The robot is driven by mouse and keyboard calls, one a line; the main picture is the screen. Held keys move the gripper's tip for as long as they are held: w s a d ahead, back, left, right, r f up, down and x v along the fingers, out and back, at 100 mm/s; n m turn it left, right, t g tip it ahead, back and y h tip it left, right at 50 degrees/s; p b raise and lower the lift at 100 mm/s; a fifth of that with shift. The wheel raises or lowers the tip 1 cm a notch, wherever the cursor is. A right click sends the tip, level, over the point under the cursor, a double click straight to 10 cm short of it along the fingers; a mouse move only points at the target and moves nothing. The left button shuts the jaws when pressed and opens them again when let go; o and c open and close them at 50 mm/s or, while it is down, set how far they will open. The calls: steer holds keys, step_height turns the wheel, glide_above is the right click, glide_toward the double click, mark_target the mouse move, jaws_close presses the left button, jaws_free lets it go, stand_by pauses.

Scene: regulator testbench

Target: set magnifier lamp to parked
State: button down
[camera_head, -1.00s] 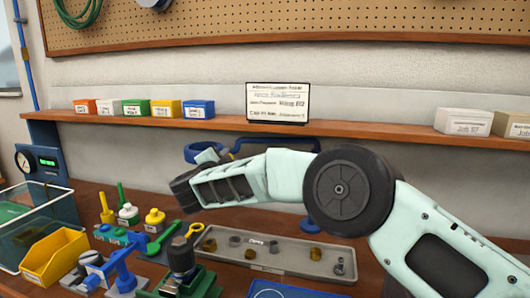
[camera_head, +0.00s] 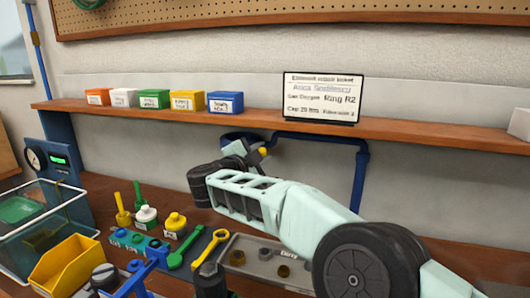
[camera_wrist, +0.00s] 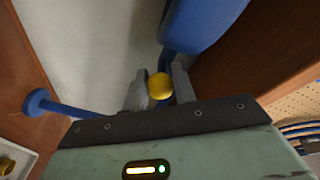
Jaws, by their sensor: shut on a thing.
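The magnifier lamp is blue. Its ring-shaped head (camera_head: 238,136) shows just below the shelf in the head view, partly hidden by my gripper. Its bent blue arm and post (camera_head: 360,178) run to the right and down behind my arm. My gripper (camera_head: 260,150) is shut on a round yellow knob (camera_head: 264,152) beside the lamp head. In the wrist view the knob (camera_wrist: 160,86) sits between the two grey fingers (camera_wrist: 158,92). A wide blue lamp part (camera_wrist: 198,22) is just beyond it, and a blue rod with a disc end (camera_wrist: 40,102) is at left.
A wooden shelf (camera_head: 270,122) with small coloured boxes and a sign (camera_head: 323,97) runs above. The bench below holds a clear bin (camera_head: 40,225), a yellow bin (camera_head: 65,265), several tools and a grey parts tray (camera_head: 275,262), close under my arm.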

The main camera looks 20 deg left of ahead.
steer(key=shift+w+d+r, duration=0.15)
steer(key=shift+w+r, duration=0.1)
steer(key=shift+w, duration=0.05)
steer(key=c, duration=1.4)
jaws_free()
steer(key=shift+c, duration=0.2)
steer(key=shift+o, duration=1.4)
steer(key=shift+w, duration=0.1)
steer(key=shift+f, duration=0.1)
steer(key=shift+s+a+f, duration=0.15)
steer(key=shift+s+a, duration=0.15)
steer(key=shift+s, duration=0.35)
steer(key=s+a+b, duration=0.2)
steer(key=s+b, duration=0.2)
steer(key=s, duration=1.2)
steer(key=shift+a, duration=0.3)
